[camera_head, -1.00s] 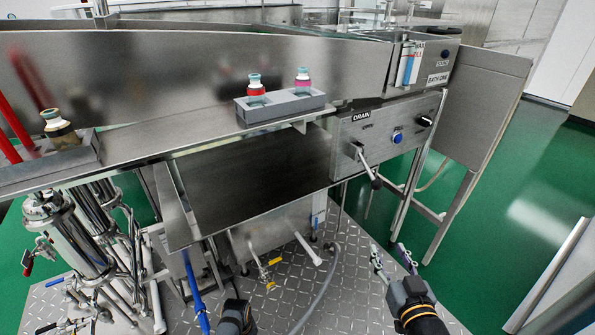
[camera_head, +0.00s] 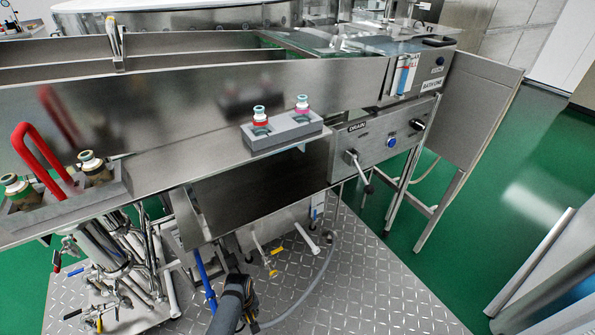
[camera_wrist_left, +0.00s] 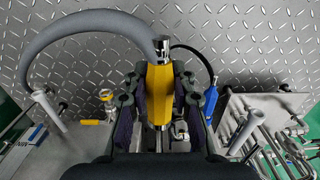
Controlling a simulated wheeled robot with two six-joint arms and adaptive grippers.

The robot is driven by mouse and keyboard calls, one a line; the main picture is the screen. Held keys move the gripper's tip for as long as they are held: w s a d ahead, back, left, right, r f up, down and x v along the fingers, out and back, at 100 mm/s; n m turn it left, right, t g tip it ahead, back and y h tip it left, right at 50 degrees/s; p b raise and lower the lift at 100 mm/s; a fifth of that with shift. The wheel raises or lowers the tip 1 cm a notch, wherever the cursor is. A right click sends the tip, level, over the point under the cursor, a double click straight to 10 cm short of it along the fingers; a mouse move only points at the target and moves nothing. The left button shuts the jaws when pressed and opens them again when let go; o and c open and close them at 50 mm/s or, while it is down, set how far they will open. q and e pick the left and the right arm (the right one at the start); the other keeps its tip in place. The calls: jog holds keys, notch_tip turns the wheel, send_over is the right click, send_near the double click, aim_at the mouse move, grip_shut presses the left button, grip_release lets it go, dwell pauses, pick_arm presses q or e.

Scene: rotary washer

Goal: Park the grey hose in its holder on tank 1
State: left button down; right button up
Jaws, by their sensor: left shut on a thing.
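The grey hose (camera_head: 325,262) bends down from below the steel tank (camera_head: 220,90) toward my left gripper (camera_head: 240,292). In the left wrist view the hose (camera_wrist_left: 95,32) arcs over to a yellow-bodied end piece with a metal collar (camera_wrist_left: 159,78). My left gripper (camera_wrist_left: 158,95) is shut around this yellow piece, a finger on each side. In the head view the gripper is low, over the plate floor, and its fingertips are hard to make out. My right gripper is not in view. I cannot tell which part is the hose holder.
A grey block (camera_head: 270,139) with two capped bottles sits on the tank ledge. Another block (camera_head: 40,215) with two bottles sits at left, near a red handle (camera_head: 40,150). The drain panel lever (camera_head: 358,172) sticks out. A blue hose (camera_head: 203,278), valves and pipes crowd the lower left. Plate floor (camera_head: 370,285) at right is clear.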

pick_arm(q)
notch_tip(320, 180, up, 18)
jog(key=p, duration=1.5)
jog(key=shift+s+a, duration=0.2)
jog(key=shift+s, duration=0.05)
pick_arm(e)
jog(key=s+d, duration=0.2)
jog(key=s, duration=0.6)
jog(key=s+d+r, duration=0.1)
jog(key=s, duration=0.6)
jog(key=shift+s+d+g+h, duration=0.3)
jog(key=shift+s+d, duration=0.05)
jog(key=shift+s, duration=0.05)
